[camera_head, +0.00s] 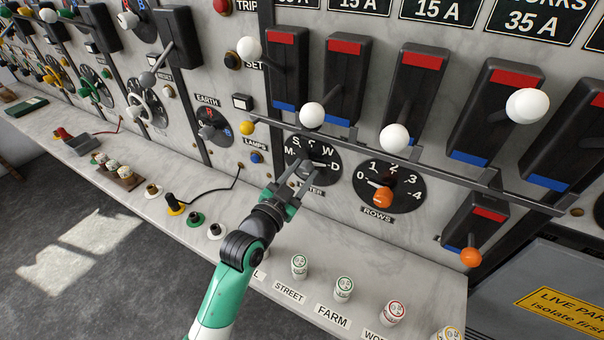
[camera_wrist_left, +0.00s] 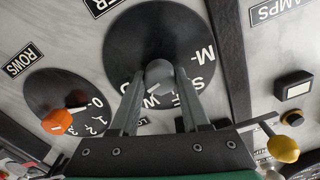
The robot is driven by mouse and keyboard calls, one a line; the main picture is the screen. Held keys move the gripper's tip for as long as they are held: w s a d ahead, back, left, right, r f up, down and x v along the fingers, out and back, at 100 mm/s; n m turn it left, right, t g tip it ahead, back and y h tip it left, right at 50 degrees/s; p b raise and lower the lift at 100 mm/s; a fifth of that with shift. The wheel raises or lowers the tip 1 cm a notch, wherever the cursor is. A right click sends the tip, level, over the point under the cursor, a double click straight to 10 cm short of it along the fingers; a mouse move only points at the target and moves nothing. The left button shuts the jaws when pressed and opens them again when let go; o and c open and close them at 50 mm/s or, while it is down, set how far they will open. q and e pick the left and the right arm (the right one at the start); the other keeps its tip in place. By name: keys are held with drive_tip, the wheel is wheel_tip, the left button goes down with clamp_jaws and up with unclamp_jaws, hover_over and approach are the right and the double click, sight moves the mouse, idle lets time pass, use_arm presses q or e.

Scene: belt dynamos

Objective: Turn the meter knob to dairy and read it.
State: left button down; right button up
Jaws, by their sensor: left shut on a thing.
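The meter knob (camera_wrist_left: 160,72) is a small grey knob at the middle of a black dial (camera_head: 333,178) with white letters, M, S, W and D among them. My left gripper (camera_head: 306,170) reaches up to this dial from the bench side. In the left wrist view its two fingers (camera_wrist_left: 159,84) are shut on the meter knob, one on each side. A light line on the knob slants down toward the W side there; which letter it marks I cannot tell. The fingers hide part of the dial, and D does not show in the wrist view. My right gripper is out of view.
The ROWS dial (camera_head: 408,190) with its orange knob is close on the right. A rail with levers and white balls (camera_head: 396,137) runs just above. The EARTH dial (camera_head: 213,127) is left. Labelled fuse pots (camera_head: 343,288) stand on the bench below.

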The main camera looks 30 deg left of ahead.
use_arm(q)
drive_tip(key=shift+m, duration=0.5)
drive_tip(key=shift+c, duration=1.9)
unclamp_jaws()
drive_tip(key=s+p, duration=0.3)
drive_tip(key=s, duration=0.8)
drive_tip(key=shift+s+a, duration=0.25)
drive_tip(key=shift+s, duration=0.05)
